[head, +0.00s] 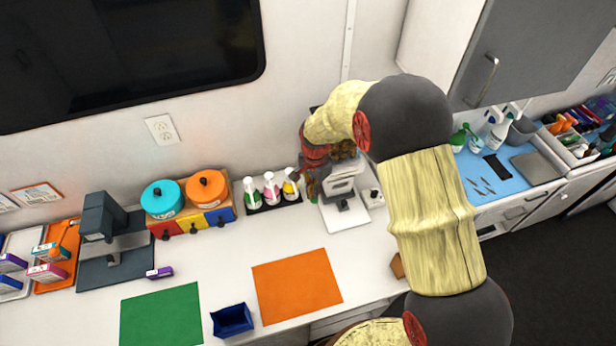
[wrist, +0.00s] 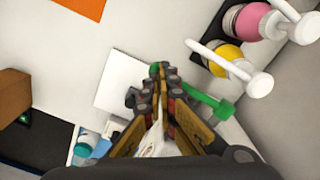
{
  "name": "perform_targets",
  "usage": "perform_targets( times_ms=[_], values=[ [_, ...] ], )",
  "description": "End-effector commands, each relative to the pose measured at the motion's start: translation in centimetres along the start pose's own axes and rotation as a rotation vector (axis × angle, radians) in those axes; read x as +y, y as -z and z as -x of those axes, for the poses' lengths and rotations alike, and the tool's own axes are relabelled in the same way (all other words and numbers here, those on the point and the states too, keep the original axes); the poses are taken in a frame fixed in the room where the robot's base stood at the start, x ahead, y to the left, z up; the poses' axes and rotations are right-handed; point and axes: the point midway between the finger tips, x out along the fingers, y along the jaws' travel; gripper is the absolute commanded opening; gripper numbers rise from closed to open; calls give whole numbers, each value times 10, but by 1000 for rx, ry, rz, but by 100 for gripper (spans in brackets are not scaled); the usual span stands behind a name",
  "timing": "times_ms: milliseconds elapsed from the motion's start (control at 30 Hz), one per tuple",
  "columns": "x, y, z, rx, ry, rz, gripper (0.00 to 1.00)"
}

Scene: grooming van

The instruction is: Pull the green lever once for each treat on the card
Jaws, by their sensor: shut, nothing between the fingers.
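A white and grey machine (head: 342,190) stands on a white base against the back wall in the head view. The green lever (wrist: 205,97) shows in the wrist view as a green bar with a thick end on the right, partly hidden behind my fingers. My gripper (wrist: 163,70) is shut and empty, its fingertips over the lever in the picture; I cannot tell whether they touch it. In the head view, my gripper (head: 313,172) is beside the machine's upper left. Framed cards (head: 36,193) hang on the wall at far left; their contents are too small to read.
Pump bottles (head: 270,188) stand in a black tray just left of the machine. Teal and orange pots (head: 206,188) sit further left. An orange mat (head: 297,286), a blue bin (head: 232,320) and a green mat (head: 161,315) lie in front. The counter between is mostly clear.

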Motion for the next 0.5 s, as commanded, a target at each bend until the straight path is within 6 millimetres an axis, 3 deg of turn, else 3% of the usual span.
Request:
perform_targets(
  times_ms=[267, 500],
  values=[
    [0, 0, -3, -1, -1, 0, 0],
    [0, 0, 9, 0, -1, 0, 0]
  ],
)
